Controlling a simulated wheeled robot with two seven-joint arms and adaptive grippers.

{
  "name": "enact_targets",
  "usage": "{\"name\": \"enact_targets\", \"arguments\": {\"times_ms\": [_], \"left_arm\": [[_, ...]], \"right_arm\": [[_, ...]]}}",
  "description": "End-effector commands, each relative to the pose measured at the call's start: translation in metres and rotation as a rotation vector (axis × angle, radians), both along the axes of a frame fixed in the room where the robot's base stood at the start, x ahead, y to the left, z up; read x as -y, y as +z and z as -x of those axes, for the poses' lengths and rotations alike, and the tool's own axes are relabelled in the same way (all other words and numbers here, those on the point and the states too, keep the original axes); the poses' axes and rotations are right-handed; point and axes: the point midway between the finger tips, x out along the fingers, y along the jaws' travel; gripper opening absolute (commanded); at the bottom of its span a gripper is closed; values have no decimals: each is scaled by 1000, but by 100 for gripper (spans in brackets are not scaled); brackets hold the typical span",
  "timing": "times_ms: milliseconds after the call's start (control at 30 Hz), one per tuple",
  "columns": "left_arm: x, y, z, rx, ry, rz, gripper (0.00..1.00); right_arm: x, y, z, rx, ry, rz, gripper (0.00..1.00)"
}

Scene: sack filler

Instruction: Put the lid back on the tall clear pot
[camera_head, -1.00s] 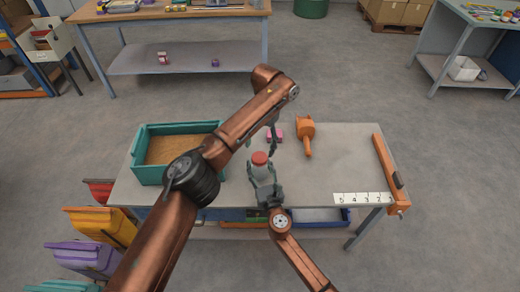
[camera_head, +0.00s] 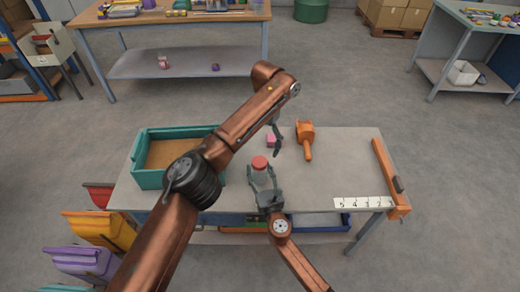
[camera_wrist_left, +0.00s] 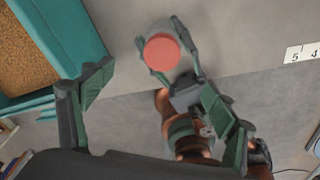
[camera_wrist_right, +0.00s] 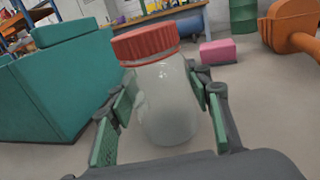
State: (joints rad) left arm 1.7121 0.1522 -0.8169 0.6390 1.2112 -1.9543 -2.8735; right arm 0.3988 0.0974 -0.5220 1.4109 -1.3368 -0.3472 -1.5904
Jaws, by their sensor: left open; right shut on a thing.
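The tall clear pot (camera_head: 262,180) stands near the front middle of the table, upright, with the red lid (camera_head: 260,163) on its top. In the right wrist view the lid (camera_wrist_right: 146,43) covers the mouth of the pot (camera_wrist_right: 166,100); I cannot tell whether it is screwed tight. My right gripper (camera_head: 268,196) is shut on the pot's body, below the lid. My left gripper (camera_head: 277,146) is open and empty, beyond and above the pot. In the left wrist view the lid (camera_wrist_left: 162,51) shows ahead of the open left fingers (camera_wrist_left: 160,108).
A teal bin (camera_head: 146,176) of brown grain stands at the table's left. A pink block (camera_head: 271,140) and an orange tool (camera_head: 306,134) lie behind the pot. A number strip (camera_head: 363,202) and an orange bar (camera_head: 386,170) are at the right. The table's right-middle is clear.

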Motion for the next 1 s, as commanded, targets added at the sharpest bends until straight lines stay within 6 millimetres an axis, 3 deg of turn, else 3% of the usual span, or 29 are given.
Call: {"name": "enact_targets", "arguments": {"times_ms": [200, 1000], "left_arm": [[1, 54, 0, 3, 3, 0, 80], [0, 73, 0, 3, 1, -1, 80]], "right_arm": [[0, -1, 0, -1, 0, 0, 0], [0, 0, 0, -1, 0, 0, 0]]}}
